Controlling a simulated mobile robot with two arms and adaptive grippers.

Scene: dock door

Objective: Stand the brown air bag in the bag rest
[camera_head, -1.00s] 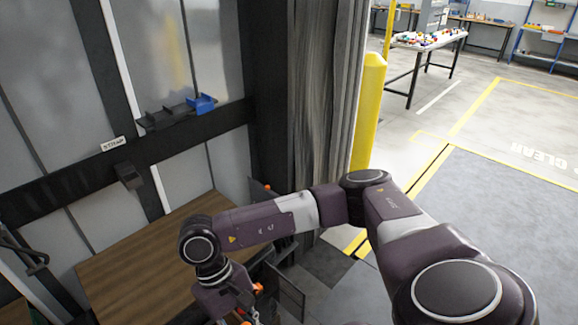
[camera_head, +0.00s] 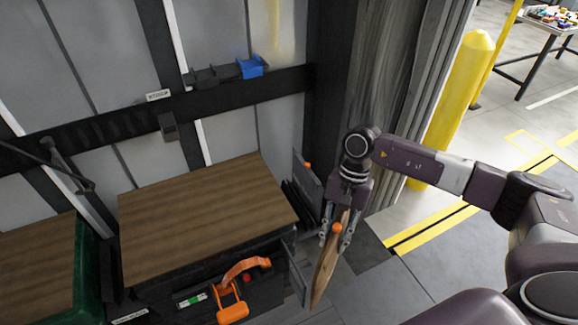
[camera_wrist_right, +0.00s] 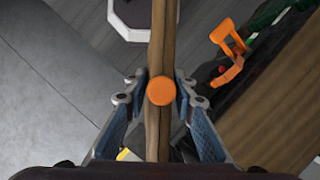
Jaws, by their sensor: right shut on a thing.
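The brown air bag (camera_head: 323,276) hangs from my right gripper (camera_head: 337,238), seen nearly edge-on as a thin, slightly tilted strip with an orange round valve (camera_head: 337,228) near the fingers. In the right wrist view the bag (camera_wrist_right: 162,30) runs between the two fingers (camera_wrist_right: 160,82), which are shut on it. Upright dark grey panels (camera_head: 306,180) stand at the right end of the wooden-topped bench, just left of the gripper; they look like the bag rest, but I cannot be sure. The bag is apart from them in the picture. My left gripper is out of view.
The wooden bench top (camera_head: 200,205) is bare. An orange-handled tool (camera_head: 232,300) sits at its front. A blue bin (camera_head: 250,67) is on the wall rail. A yellow post (camera_head: 455,105) stands behind my right arm. Grey floor is clear below the bag.

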